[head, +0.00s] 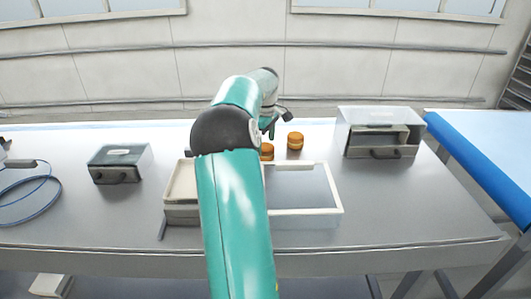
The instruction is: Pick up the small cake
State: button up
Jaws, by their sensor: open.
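Two small round orange-brown cakes with a paler band lie behind the white-rimmed tray. One cake (295,141) is in full view on the table. The other cake (267,153) is partly hidden by my arm. I cannot tell which one the task means. My gripper (271,128) is open and empty, above and just left of the fully visible cake, pointing down. My arm hides part of the area beneath it.
A white-rimmed tray (340,210) stands at the middle of the grey table (410,205), partly behind my arm. A metal box with a drawer (380,117) stands right. A dark glassy box (121,152) and blue cable (45,207) are left.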

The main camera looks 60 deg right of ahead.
notch_tip(320, 180, down, 4)
jog(key=shift+w+r, duration=0.1)
jog(key=shift+r, duration=0.15)
jog(key=c, duration=0.8)
jog(key=shift+o, duration=0.2)
jog(key=shift+r, duration=0.2)
